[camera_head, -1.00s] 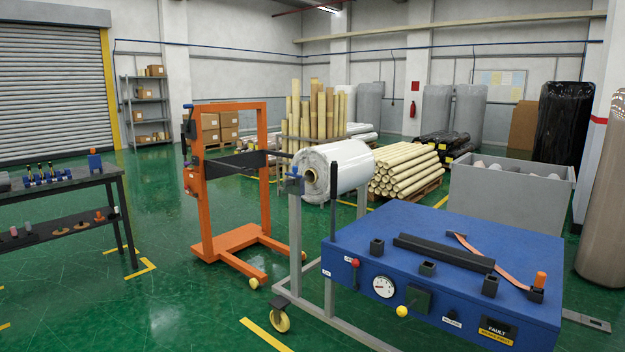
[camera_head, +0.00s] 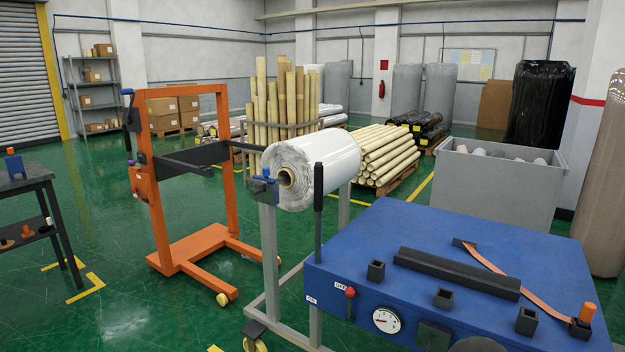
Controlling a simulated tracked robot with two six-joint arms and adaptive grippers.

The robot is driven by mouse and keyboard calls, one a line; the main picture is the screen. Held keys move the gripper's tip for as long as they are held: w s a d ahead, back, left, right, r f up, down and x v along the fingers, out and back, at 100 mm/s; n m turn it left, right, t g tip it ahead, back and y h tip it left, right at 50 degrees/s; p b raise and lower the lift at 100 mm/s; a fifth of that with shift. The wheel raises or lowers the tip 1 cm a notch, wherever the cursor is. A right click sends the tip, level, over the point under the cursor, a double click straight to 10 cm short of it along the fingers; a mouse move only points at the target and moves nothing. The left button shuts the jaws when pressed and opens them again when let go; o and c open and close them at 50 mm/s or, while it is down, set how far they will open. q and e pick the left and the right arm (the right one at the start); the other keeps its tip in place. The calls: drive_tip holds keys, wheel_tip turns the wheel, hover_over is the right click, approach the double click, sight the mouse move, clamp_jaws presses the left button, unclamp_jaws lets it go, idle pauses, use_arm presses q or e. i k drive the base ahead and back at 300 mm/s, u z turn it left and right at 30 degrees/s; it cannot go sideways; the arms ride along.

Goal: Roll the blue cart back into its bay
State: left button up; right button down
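A large blue-topped unit (camera_head: 375,230) fills the lower right, with a gauge (camera_head: 386,320), a red-knobbed lever and an orange strap (camera_head: 500,267) on it. Beside it a grey frame on casters (camera_head: 271,240) with a blue clamp (camera_head: 262,190) carries a white wrapped roll (camera_head: 335,160). I cannot tell whether the blue unit and the grey frame are joined, or which is the blue cart. Yellow corner marks (camera_head: 92,291) lie on the green floor at left; I cannot tell whether they mark the bay. Neither gripper is identifiable in view.
An orange wheeled lifter (camera_head: 193,246) stands left of the roll. A dark workbench (camera_head: 38,182) is at the left edge. Tubes on a pallet (camera_head: 383,160) and a grey bin (camera_head: 500,188) stand behind. Green floor is open between bench and lifter. A dark rounded shape (camera_head: 478,345) shows at the bottom edge.

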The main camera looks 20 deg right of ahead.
sight(423, 271)
drive_tip(key=z, duration=0.3)
drive_tip(key=i, duration=0.95)
drive_tip(key=z, duration=0.9)
drive_tip(key=i, duration=0.4)
drive_tip(key=z, duration=0.2)
drive_tip(key=k, duration=0.95)
drive_tip(key=z, duration=0.15)
drive_tip(key=i, duration=0.9)
drive_tip(key=u, duration=0.05)
